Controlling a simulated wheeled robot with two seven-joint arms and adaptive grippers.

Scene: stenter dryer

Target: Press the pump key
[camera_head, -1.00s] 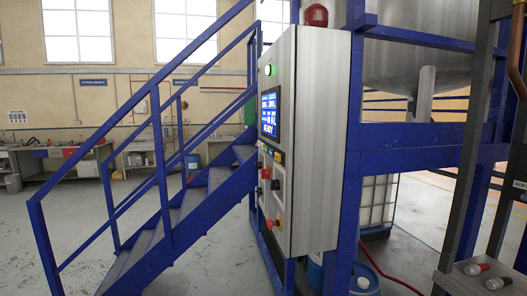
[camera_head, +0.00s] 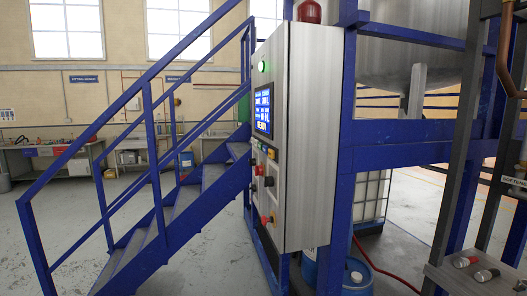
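A grey steel control cabinet (camera_head: 310,150) stands right of the stairs, its front panel seen at a steep angle. The panel has a lit green lamp (camera_head: 261,66), a blue lit screen (camera_head: 263,111) and several buttons and knobs below it. One is a red knob (camera_head: 259,170), with a black knob (camera_head: 268,181) beside it and another red one (camera_head: 265,220) lower down. I cannot tell which control is the pump key; labels are too small to read. Neither of my grippers shows in the view.
A blue staircase with railings (camera_head: 150,150) stands left of the cabinet. A blue frame (camera_head: 400,133) carries a steel tank (camera_head: 413,60) behind. A blue drum (camera_head: 357,277) and red hose (camera_head: 374,263) are on the floor at right. Open grey floor (camera_head: 70,215) lies to the left.

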